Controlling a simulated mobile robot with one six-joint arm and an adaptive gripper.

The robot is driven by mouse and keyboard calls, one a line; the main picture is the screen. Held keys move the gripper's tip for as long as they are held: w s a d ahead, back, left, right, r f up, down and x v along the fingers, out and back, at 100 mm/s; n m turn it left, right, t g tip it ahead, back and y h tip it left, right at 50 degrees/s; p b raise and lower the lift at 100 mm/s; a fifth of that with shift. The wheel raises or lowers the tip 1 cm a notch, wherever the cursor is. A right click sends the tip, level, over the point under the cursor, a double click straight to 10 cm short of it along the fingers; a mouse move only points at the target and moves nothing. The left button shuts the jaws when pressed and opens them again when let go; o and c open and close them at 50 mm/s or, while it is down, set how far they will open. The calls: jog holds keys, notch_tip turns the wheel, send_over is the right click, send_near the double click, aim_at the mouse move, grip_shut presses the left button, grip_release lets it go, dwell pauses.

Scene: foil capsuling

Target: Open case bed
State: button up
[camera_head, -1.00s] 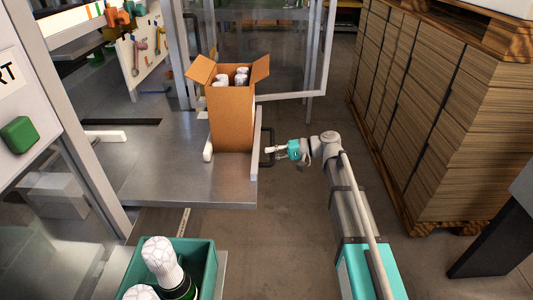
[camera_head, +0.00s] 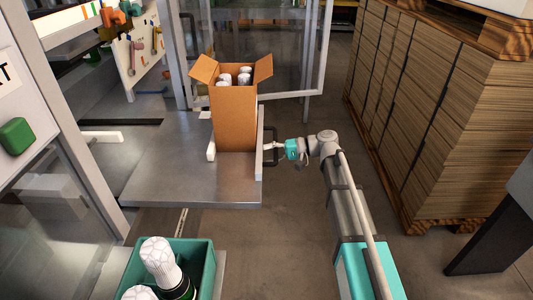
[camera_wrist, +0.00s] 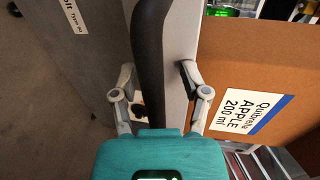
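The case bed (camera_head: 170,185) is a grey metal table. An upright side plate (camera_head: 260,150) on its right edge carries a black bar handle (camera_head: 274,134). An open cardboard case (camera_head: 234,120) with white-topped bottles stands upright on the bed against that plate. My gripper (camera_head: 268,147) is at the handle from the right. In the wrist view, the black handle (camera_wrist: 149,50) runs between the spread fingers of my gripper (camera_wrist: 157,72). A gap shows at the right finger, so the fingers look open around the bar. Contact on the left side is unclear.
A teal crate (camera_head: 208,270) with foil-topped bottles is at the front. A tall pallet stack of flat cardboard (camera_head: 430,110) stands on the right. Grey-framed clear panels (camera_head: 270,50) stand behind the bed. The floor (camera_head: 300,240) between bed and stack is clear apart from my arm.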

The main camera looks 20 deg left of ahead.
jog(key=p+v, duration=0.3)
jog(key=v, duration=1.2)
jog(key=shift+w+d, duration=0.15)
jog(key=shift+d, duration=0.05)
dwell(1.6)
dwell(0.6)
jog(key=s+d+f+m+t+h, duration=0.2)
jog(key=s+d+f+h, duration=0.5)
jog(key=s+d, duration=0.3)
jog(key=s+d+f+m+t+h, duration=0.1)
jog(key=s+d+f+t+h, duration=0.1)
jog(key=s+d+f+h, duration=0.85)
notch_tip(320, 180, up, 23)
jog(key=w+d+y+p, duration=0.2)
jog(key=p, duration=1.8)
jog(key=shift+w+d, duration=0.3)
jog(key=shift+y, duration=0.25)
